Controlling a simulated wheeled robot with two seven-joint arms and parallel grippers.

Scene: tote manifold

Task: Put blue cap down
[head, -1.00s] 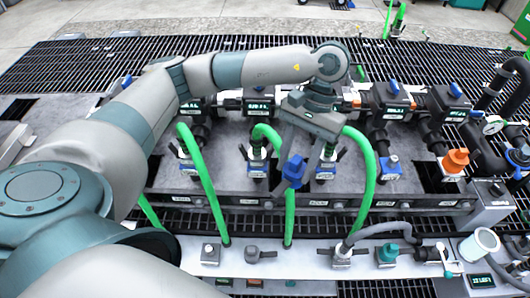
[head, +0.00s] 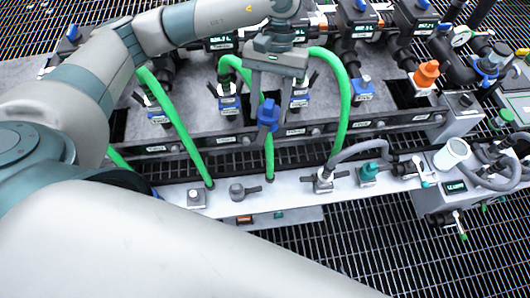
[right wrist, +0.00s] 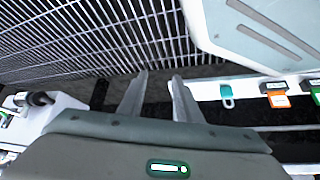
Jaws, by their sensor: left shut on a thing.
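The blue cap (head: 268,116) is held between the fingertips of my left gripper (head: 268,125) in the head view. The gripper points down and is shut on the cap, in front of the row of valve fittings and above the front edge of the grey manifold deck (head: 210,143). The cap appears raised, though its exact height is hard to judge. My right gripper (right wrist: 160,78) shows in the right wrist view with its fingers apart and nothing between them. It is not visible in the head view.
Green hoses (head: 180,130) arch close on both sides of the left gripper. An orange cap (head: 426,73) sits on a fitting at the right. A white front rail (head: 280,195) carries several fittings, a teal cap (head: 369,172) and a white cup (head: 451,153). Black grating lies beyond.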

